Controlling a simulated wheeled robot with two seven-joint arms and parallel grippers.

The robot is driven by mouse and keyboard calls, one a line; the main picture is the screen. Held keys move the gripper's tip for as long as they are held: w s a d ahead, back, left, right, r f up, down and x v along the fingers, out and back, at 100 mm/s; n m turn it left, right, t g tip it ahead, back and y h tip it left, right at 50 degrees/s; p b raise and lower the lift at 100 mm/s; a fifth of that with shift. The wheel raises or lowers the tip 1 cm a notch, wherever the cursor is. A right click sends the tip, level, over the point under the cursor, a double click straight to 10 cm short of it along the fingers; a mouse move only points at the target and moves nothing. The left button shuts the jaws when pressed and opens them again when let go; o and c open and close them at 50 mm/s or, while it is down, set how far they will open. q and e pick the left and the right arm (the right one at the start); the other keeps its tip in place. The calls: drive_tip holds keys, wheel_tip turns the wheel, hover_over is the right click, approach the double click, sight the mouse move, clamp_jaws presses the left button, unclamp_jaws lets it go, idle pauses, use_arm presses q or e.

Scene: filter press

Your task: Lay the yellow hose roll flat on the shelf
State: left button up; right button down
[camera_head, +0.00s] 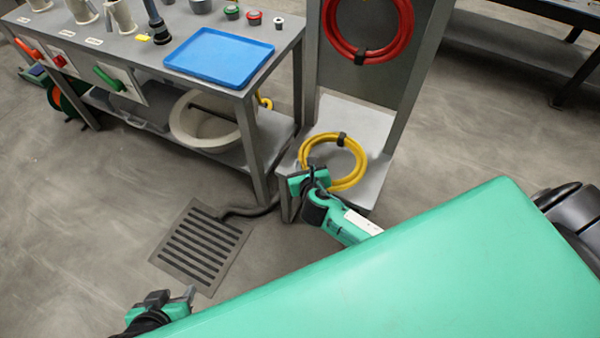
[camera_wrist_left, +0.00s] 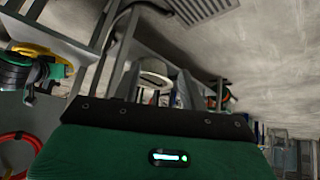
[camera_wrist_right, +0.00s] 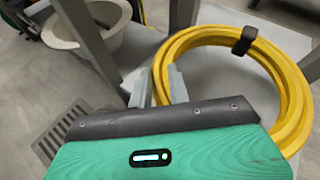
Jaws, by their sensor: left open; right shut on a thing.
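The yellow hose roll (camera_head: 363,160) is a coil with a black strap, over the pale low shelf (camera_head: 372,118) of the grey stand. It also shows in the right wrist view (camera_wrist_right: 290,80) and the left wrist view (camera_wrist_left: 35,51). My right gripper (camera_head: 314,180) is shut on the coil's near left side. The coil looks roughly level with the shelf; I cannot tell whether it touches it. My left gripper (camera_head: 172,298) is open and empty, low at the bottom left, near the floor drain.
A red hose roll (camera_head: 402,18) hangs on the stand's upright panel. To the left is a workbench with a blue tray (camera_head: 220,56) and a pale basin (camera_head: 200,140) on its lower shelf.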

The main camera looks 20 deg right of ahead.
sight(307, 154)
drive_tip(key=w+d+b, duration=0.1)
drive_tip(key=w+d+f+b, duration=0.1)
drive_tip(key=d, duration=0.1)
drive_tip(key=shift+w, duration=0.35)
drive_tip(key=shift+s+f+b, duration=0.1)
drive_tip(key=shift+f+b, duration=0.2)
drive_tip(key=shift+f, duration=0.4)
use_arm(q)
drive_tip(key=w+d+t+h, duration=0.2)
drive_tip(key=d+t+h, duration=0.1)
drive_tip(key=d+t, duration=0.2)
drive_tip(key=shift+w+d+r+b, duration=0.15)
drive_tip(key=shift+w+d+b, duration=0.25)
drive_tip(key=shift+d, duration=0.7)
use_arm(e)
drive_tip(key=shift+f, duration=1.2)
use_arm(q)
drive_tip(key=shift+s, duration=0.1)
use_arm(e)
drive_tip(key=c, duration=1.2)
unclamp_jaws()
drive_tip(key=shift+c, duration=0.2)
drive_tip(key=shift+f, duration=0.1)
drive_tip(key=shift+s+a, duration=0.1)
drive_tip(key=shift+s, duration=0.05)
